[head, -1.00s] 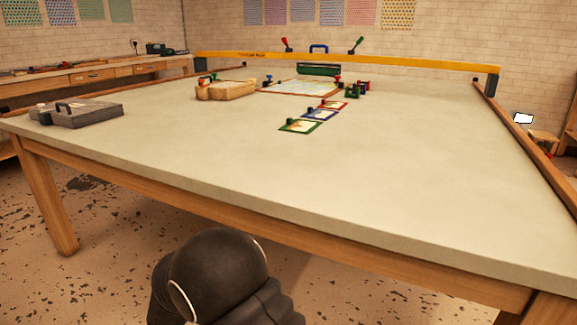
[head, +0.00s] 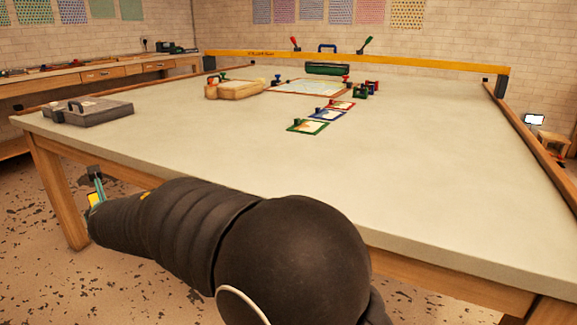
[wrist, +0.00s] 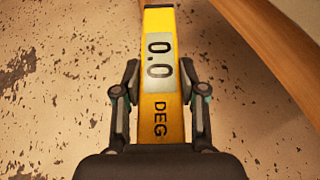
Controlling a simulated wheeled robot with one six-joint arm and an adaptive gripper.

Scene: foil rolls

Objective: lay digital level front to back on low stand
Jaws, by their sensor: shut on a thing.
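The digital level is a yellow bar with a pale display reading 0.0 and the letters DEG. In the wrist view the level (wrist: 159,85) lies between the fingers of my gripper (wrist: 160,92), which is shut on its sides. The level points away from the gripper, above the speckled floor. In the head view my gripper (head: 96,186) is at the lower left, beside the table's front left leg, with a bit of yellow level (head: 95,199) showing. My arm hides most of it. I cannot make out the low stand for certain.
The big table (head: 400,190) has a wide clear top. Small framed cards (head: 308,126) lie mid-table. A yellow beam (head: 400,63) spans the far edge. A table leg (head: 58,190) is close to my gripper.

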